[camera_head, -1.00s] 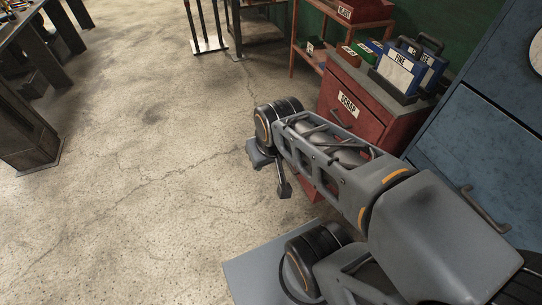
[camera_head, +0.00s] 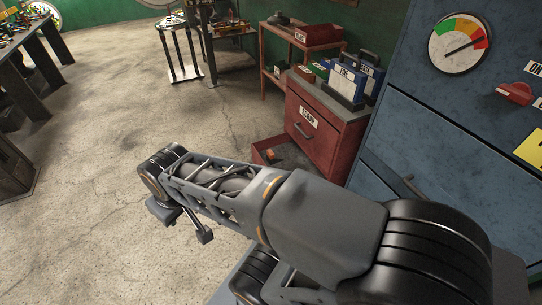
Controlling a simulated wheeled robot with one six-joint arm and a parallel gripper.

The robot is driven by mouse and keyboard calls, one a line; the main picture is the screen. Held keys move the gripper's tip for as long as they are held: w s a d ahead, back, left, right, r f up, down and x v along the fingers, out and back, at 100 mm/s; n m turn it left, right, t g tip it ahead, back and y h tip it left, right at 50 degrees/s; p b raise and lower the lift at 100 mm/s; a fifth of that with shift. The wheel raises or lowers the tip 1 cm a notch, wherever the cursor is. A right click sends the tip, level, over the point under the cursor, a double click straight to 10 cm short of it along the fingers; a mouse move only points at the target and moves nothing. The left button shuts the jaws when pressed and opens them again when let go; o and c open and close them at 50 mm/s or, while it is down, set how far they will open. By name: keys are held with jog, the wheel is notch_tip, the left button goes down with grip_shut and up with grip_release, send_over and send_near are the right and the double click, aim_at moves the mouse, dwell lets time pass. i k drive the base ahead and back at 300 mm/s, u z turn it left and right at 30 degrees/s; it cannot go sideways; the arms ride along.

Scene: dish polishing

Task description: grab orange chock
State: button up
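A small orange object (camera_head: 270,154), which may be the orange chock, lies in a low red open box (camera_head: 266,146) on the floor in front of the red cabinet. It is small, and I cannot make out its shape. My gripper (camera_head: 183,223) hangs at the end of my grey arm, over bare floor, left of the red box and nearer to me in the picture. Its two fingers look apart, with nothing visible between them. My arm's wrist and links hide part of the floor near the box.
The red cabinet (camera_head: 319,131) marked SCRAP carries blue boxes (camera_head: 345,86). A red shelf (camera_head: 306,43) stands behind it. A large blue machine (camera_head: 430,135) with a gauge stands at right. A dark table (camera_head: 28,55) is at left. The middle floor is clear.

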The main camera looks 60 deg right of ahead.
aim_at(272, 158)
jog(key=z, duration=0.3)
jog(key=i, duration=1.9)
jog(key=z, duration=1.5)
jog(key=i, duration=1.1)
jog(key=z, duration=1.6)
jog(key=i, duration=0.2)
